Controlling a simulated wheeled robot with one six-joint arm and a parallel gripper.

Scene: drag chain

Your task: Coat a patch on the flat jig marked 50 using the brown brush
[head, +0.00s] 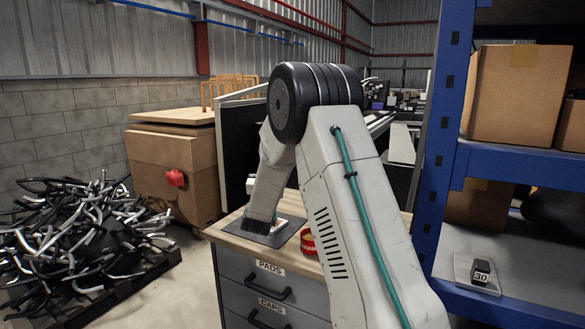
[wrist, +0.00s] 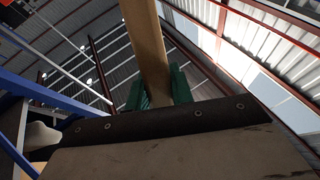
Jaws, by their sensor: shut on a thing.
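In the wrist view my gripper (wrist: 157,92), with green fingers, is shut on the brown handle (wrist: 150,40) of a brush. A wide dark band with rivets (wrist: 160,122) crosses below the fingers, and a broad beige surface (wrist: 190,158) fills the bottom. In the head view a flat grey plate (head: 272,239) lies on the drawer cabinet, partly hidden by my arm. No number shows on it, so I cannot tell if it is the jig marked 50. My gripper and the brush cannot be made out clearly in the head view.
The cabinet (head: 285,268) has drawers labelled PADS and CAPS; a red round item (head: 308,241) sits on top beside my arm. A jig marked 30 (head: 479,273) is on the blue rack (head: 440,150). Tangled chains (head: 85,235) lie on a pallet at left.

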